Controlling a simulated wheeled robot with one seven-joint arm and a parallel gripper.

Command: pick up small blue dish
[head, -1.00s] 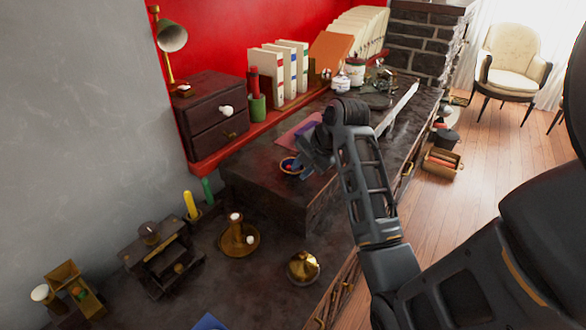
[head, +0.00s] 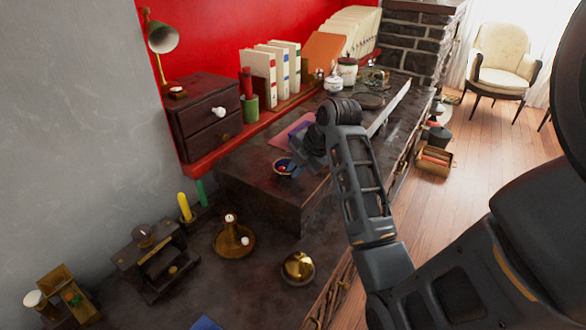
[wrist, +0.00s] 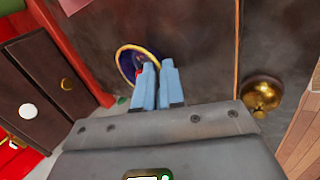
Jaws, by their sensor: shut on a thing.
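The small blue dish (head: 283,168) has a dark blue bowl, a gold rim and something red inside. It is at the upper, raised part of the dark desk in the head view. In the wrist view the dish (wrist: 126,62) is just left of the light blue fingertips. My gripper (wrist: 154,68) is shut on the dish's right edge, and the fingers hide that part of the rim. In the head view my gripper (head: 298,165) reaches the dish from the right. I cannot tell whether the dish touches the surface.
A brass dome (head: 298,268), a candle holder (head: 233,240) and a dark wooden device (head: 155,260) stand on the lower desk. A drawer box (head: 207,112) and a green cup (head: 250,108) stand behind the dish. A purple-pink sheet (head: 291,133) lies just beyond it.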

